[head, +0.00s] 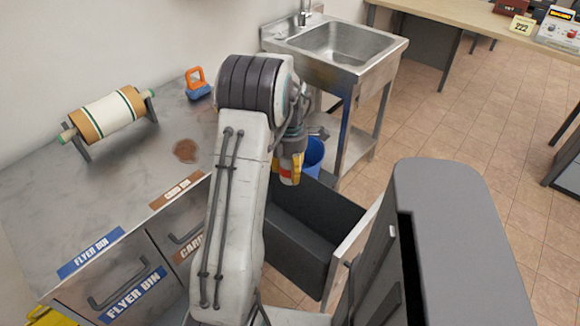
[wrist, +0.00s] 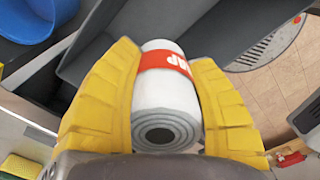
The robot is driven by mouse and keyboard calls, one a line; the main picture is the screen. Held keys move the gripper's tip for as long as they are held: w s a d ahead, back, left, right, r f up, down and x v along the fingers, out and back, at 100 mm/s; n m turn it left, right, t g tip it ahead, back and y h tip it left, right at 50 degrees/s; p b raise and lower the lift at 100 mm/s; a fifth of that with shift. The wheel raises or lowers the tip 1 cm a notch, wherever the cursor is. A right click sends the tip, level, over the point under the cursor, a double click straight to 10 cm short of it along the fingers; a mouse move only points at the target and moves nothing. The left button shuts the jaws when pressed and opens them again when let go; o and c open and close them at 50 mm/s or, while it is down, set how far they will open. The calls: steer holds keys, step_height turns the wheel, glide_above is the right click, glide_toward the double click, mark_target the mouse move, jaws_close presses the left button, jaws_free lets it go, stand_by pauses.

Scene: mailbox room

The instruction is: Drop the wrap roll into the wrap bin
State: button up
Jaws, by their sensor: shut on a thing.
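My gripper (head: 290,168) has yellow fingers and is shut on the wrap roll (wrist: 166,100). The roll is white with a red band and a grey spiral end, and it sits between the two fingers in the wrist view. In the head view only a little of the roll shows at the fingers. An open dark grey drawer (head: 298,242) is pulled out of the counter, and the gripper appears above its back part in that view. Its front label is hidden, so I cannot read whether it is the wrap bin. My arm hides part of the counter front.
Shut drawers marked flyer bin (head: 132,293) and card bin (head: 186,240) are at left. The counter (head: 150,180) holds a striped roll on a stand (head: 107,115) and an orange-blue object (head: 197,84). A blue bucket (head: 314,153) stands behind the drawer, near the sink (head: 345,42).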

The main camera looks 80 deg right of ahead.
steer(key=shift+f+b, duration=0.45)
steer(key=shift+f, duration=0.5)
steer(key=o, duration=1)
steer(key=shift+r, duration=0.1)
step_height(320, 180, up, 12)
stand_by(0.4)
